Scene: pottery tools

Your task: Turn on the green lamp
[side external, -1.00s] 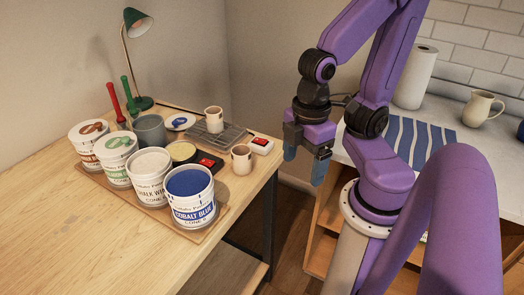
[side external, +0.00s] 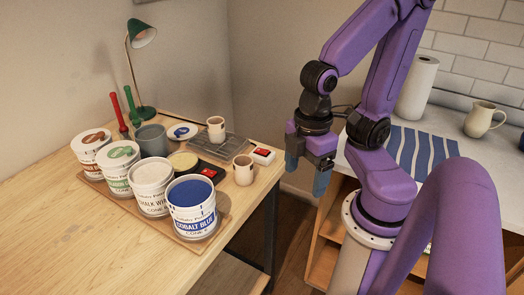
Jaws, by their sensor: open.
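The green lamp (side external: 142,34) stands at the back left of the wooden table, with a thin curved stem and a round base. Its shade points down and no glow shows on it. A white box with a red button (side external: 263,155) lies near the table's right edge. A dark box with a red button (side external: 210,172) lies among the pots. I cannot tell which box belongs to the lamp. My gripper (side external: 306,174) is open and empty, its blue fingers pointing down. It hangs to the right of the white box, apart from it, seemingly past the table edge.
Several labelled paint tubs, one cobalt blue (side external: 192,205), crowd a wooden board (side external: 225,212). A cup (side external: 243,169) stands between the two button boxes, and another cup (side external: 216,129) stands behind. A counter at right holds a striped cloth (side external: 420,148), a paper roll (side external: 417,88) and a pitcher (side external: 483,119).

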